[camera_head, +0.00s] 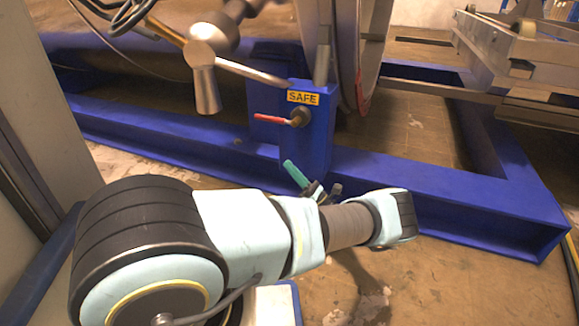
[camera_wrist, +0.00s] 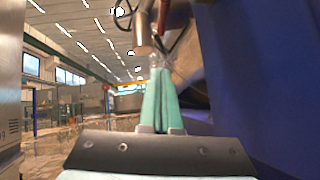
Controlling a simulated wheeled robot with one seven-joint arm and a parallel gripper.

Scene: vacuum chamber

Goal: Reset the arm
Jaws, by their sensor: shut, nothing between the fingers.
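My arm reaches from the lower left across the head view. My gripper (camera_head: 291,166) shows as teal fingers pointing up and left, just in front of the blue post with the "SAFE" label. In the wrist view my gripper (camera_wrist: 160,75) has its two teal fingers together, with nothing between them. The wrist and gripper body are partly hidden behind my forearm in the head view.
The blue post (camera_head: 310,150) carries a red-handled valve (camera_head: 284,120). A metal lever with a cylindrical grip (camera_head: 206,85) sticks out above left. The blue frame beam (camera_head: 450,190) runs behind my arm. A metal cart (camera_head: 510,50) stands upper right. Brown floor (camera_head: 440,285) is clear lower right.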

